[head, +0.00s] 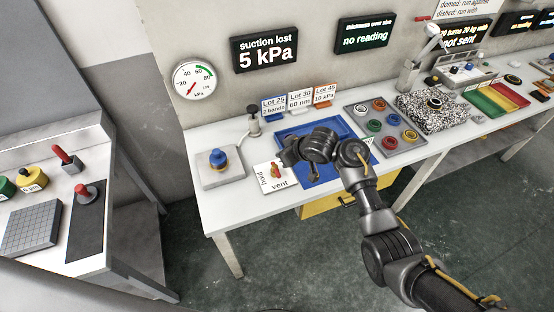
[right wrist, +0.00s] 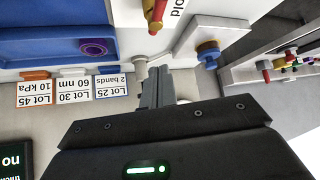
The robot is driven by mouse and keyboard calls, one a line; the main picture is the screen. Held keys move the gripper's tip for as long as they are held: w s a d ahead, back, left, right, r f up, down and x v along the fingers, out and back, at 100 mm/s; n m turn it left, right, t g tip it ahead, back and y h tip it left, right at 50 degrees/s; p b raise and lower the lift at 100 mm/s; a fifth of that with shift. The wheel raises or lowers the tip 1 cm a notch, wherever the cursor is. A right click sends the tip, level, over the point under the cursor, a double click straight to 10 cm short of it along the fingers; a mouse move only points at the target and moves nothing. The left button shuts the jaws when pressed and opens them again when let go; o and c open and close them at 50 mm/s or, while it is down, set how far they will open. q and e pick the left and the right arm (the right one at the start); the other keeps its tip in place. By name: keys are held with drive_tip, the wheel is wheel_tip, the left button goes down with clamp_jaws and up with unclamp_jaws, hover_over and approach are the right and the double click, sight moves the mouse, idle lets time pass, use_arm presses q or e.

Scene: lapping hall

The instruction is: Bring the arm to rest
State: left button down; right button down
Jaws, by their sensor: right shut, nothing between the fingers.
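My right arm (head: 378,220) reaches in from the lower right of the head view, over the blue tray. Its gripper (head: 287,154) hangs near the white hold/vent plate (head: 268,186) with its red and yellow lever (head: 275,172). In the right wrist view the fingers (right wrist: 157,82) are together with nothing between them. The lever (right wrist: 155,14) shows beyond the fingertips there, apart from them as far as I can tell. My left gripper is in neither view.
The blue tray (head: 343,126) lies under the arm. A blue-topped piece (head: 217,158) sits on a grey block at left. Lot cards (head: 299,100) stand behind. A tray of coloured rings (head: 375,125) is to the right. The display (head: 264,48) reads suction lost, 5 kPa.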

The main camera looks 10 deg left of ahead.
idle(0.3)
drive_tip(key=s+d+f+m+h, duration=0.25)
drive_tip(key=s+d+f, duration=0.25)
drive_tip(key=s+d, duration=0.35)
drive_tip(key=s+d+f+m+h, duration=0.25)
drive_tip(key=s+d+f, duration=0.35)
drive_tip(key=d, duration=0.4)
drive_tip(key=s+d+r+m+g+h, duration=0.1)
drive_tip(key=s+d+r, duration=0.1)
drive_tip(key=s+d, duration=0.45)
drive_tip(key=s+d+r+m, duration=0.1)
drive_tip(key=s+d+m, duration=0.15)
drive_tip(key=s, duration=0.65)
drive_tip(key=s+d+r+g+h, duration=0.1)
drive_tip(key=s+d+r, duration=0.1)
drive_tip(key=s+d, duration=0.45)
wheel_tip(320, 180, down, 27)
drive_tip(key=s+a+b, duration=0.1)
drive_tip(key=a+b, duration=0.1)
drive_tip(key=b, duration=0.1)
drive_tip(key=s+d+f+g+b, duration=0.2)
drive_tip(key=s+f, duration=1.5)
drive_tip(key=f, duration=0.3)
drive_tip(key=shift+s+d+f, duration=0.25)
drive_tip(key=shift+d+f, duration=0.05)
drive_tip(key=shift+d, duration=0.1)
